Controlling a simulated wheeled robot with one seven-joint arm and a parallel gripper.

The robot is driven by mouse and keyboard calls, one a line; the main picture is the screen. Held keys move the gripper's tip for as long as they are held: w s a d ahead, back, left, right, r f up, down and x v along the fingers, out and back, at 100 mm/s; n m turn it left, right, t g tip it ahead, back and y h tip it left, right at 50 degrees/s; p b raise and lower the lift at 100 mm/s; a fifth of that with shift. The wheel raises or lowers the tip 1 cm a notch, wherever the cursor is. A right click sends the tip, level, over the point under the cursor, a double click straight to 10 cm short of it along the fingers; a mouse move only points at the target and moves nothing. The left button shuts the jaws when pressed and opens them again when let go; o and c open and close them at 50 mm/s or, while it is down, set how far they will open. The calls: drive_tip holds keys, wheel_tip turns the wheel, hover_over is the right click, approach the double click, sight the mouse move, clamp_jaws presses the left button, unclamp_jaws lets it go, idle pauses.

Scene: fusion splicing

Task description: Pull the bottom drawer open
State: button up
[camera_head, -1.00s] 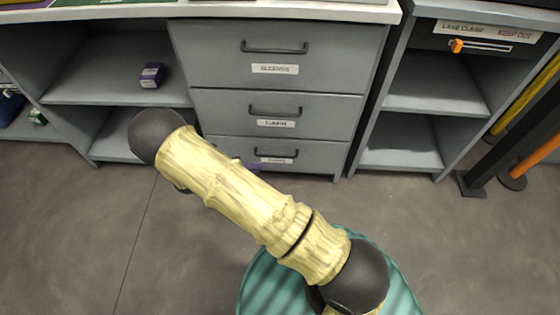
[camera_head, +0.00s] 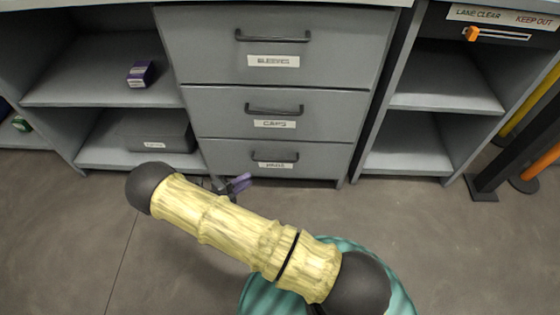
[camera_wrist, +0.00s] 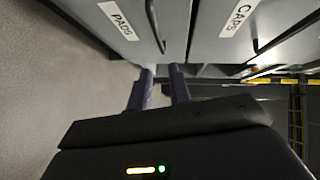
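The bottom drawer (camera_head: 225,156) of the grey cabinet is closed, flush with the drawers above. Its dark bar handle (camera_head: 274,157) sits above a white label. In the wrist view the bottom drawer (camera_wrist: 90,10) reads PADS and its handle (camera_wrist: 153,24) runs nearly vertical. My gripper (camera_head: 243,182) is low in front of the drawer, left of and below the handle, partly hidden by my arm. In the wrist view my gripper (camera_wrist: 162,70) has two purple fingers spread apart with nothing between them. The fingertips are close to the handle's end, and I see no clear contact.
The CAPS drawer (camera_head: 220,114) and the top drawer (camera_head: 200,45) are closed above. Open shelves flank them, with a purple box (camera_head: 140,74) and a grey bin (camera_head: 160,130) at left. Dark and orange posts (camera_head: 510,140) stand at right. The floor (camera_head: 460,250) in front is clear.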

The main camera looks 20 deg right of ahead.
sight(279, 160)
drive_tip(key=b+x, duration=0.6)
drive_tip(key=x, duration=0.9)
drive_tip(key=shift+w+f, duration=0.1)
drive_tip(key=shift+f, duration=0.1)
drive_tip(key=shift+w+d, duration=0.1)
drive_tip(key=shift+d, duration=0.1)
drive_tip(key=shift+r, duration=0.1)
clamp_jaws()
